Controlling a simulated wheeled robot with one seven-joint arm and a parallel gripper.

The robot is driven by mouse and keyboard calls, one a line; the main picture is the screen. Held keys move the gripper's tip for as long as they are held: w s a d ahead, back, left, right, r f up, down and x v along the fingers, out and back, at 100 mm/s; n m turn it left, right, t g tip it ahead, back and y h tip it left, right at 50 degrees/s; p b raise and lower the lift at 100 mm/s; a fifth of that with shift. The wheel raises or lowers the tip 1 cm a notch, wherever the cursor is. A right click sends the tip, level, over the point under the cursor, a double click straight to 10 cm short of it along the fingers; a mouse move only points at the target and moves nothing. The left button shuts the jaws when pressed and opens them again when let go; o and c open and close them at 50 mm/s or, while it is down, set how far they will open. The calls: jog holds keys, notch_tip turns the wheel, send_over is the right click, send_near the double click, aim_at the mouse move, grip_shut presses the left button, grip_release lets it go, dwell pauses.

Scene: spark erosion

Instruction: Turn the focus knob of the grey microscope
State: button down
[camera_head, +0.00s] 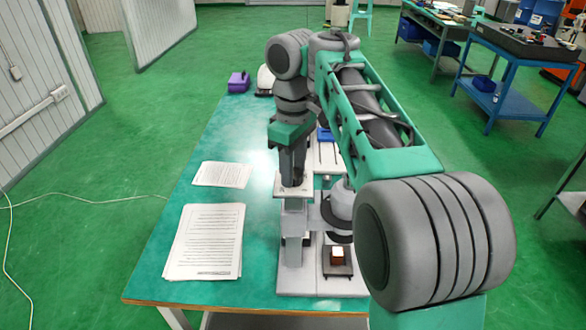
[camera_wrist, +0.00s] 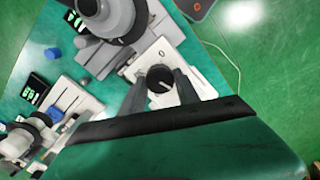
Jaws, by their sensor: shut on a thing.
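The grey microscope (camera_head: 338,207) stands on the table, partly hidden behind my arm. In the wrist view its grey head (camera_wrist: 112,18) is at the top. The black focus knob (camera_wrist: 160,79) has a white pointer line and sits on a pale plate (camera_wrist: 193,86) marked with a 0. My gripper (camera_wrist: 161,88) has one finger on each side of the knob and is shut on it. In the head view my gripper (camera_head: 293,182) points down onto the pale top of the microscope's column; the knob is hidden there.
Printed sheets (camera_head: 206,243) and a smaller paper (camera_head: 222,174) lie on the green table (camera_head: 150,270), left of the microscope. A second pale device (camera_wrist: 65,105) with blue parts stands nearby in the wrist view. A purple box (camera_head: 238,82) is at the table's far end.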

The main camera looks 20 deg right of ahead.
jog(key=m, duration=0.3)
jog(key=c, duration=0.9)
grip_release()
notch_tip(320, 180, up, 8)
jog(key=p, duration=0.7)
jog(key=shift+f, duration=0.1)
